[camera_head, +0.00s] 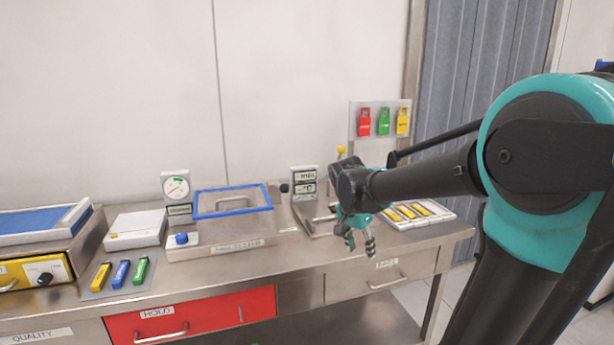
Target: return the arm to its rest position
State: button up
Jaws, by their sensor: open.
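My gripper (360,245) hangs from my dark and teal arm, which reaches in from the right. It is over the front edge of the steel bench (300,262), above the grey drawer (380,278). Its teal and grey fingers point down and are apart, with nothing between them. My wrist hides part of the bench and of the things behind it.
A tray with yellow pieces (418,213) lies right of my gripper. Left are a blue-framed lid (232,200), a gauge (177,187), and yellow, blue and green pieces (121,274). Coloured tags (384,121) hang behind. A red drawer (190,316) is below.

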jog(key=s+d+f+n+t+y, duration=0.2)
jog(key=s+d+f+n, duration=0.2)
jog(key=s+f+n, duration=0.5)
jog(key=s+f, duration=0.4)
jog(key=s, duration=0.2)
jog(key=shift+f+y, duration=0.3)
jog(key=shift+c, duration=0.3)
